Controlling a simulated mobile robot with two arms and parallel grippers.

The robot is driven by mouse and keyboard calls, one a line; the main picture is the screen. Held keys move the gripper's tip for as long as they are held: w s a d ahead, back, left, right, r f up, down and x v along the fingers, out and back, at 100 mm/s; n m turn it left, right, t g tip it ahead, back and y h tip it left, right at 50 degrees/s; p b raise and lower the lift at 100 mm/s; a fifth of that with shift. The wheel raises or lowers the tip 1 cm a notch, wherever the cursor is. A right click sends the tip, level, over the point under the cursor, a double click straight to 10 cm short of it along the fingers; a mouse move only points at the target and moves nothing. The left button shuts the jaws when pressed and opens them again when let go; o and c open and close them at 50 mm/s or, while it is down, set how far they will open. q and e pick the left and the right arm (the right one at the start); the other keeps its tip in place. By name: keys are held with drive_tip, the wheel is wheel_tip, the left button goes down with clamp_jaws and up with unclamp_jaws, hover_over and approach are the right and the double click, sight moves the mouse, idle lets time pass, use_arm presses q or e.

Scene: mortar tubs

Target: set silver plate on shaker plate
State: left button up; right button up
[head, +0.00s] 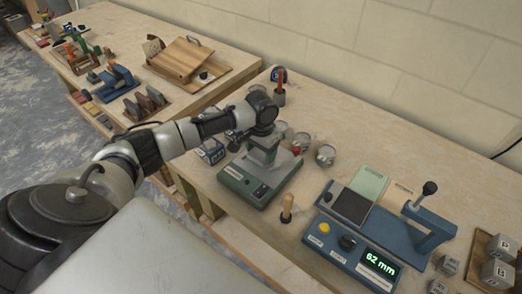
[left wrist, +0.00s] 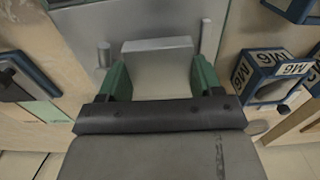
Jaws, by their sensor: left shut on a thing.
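My left gripper (left wrist: 158,85) has green fingers shut on the silver plate (left wrist: 158,68), a flat grey slab seen between them in the left wrist view. In the head view the left gripper (head: 264,143) points down over the green shaker (head: 242,186). The shaker plate (head: 286,169) is grey and shows beneath and beside the gripper. In the left wrist view the shaker plate (left wrist: 85,28) lies behind the silver plate, with upright pegs on both sides. I cannot tell whether the two plates touch. My right gripper is not in view.
A blue device (head: 352,241) reading 62 mm stands right of the shaker, with a wooden-handled tool (head: 287,208) between them. Small metal tubs (head: 325,155) stand behind the shaker. Blue-framed M6 boxes (head: 211,151) stand at its left. Bare bench lies at the back right.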

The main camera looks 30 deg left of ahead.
sight(261, 153)
use_arm(q)
drive_tip(key=shift+r, duration=0.1)
drive_tip(key=shift+f, duration=0.6)
drive_tip(key=o, duration=1.1)
drive_tip(key=shift+o, duration=0.4)
drive_tip(key=shift+w+a+r, duration=0.1)
drive_tip(key=shift+w+r, duration=0.1)
drive_tip(key=shift+r, duration=0.5)
drive_tip(key=shift+w+r, duration=0.2)
drive_tip(key=shift+r, duration=0.45)
drive_tip(key=r, duration=0.4)
drive_tip(key=s+r+b, duration=0.1)
drive_tip(key=r, duration=0.1)
drive_tip(key=shift+d+r, duration=0.25)
drive_tip(key=shift+r, duration=0.15)
drive_tip(key=shift+w+r, duration=0.1)
drive_tip(key=shift+r, duration=0.55)
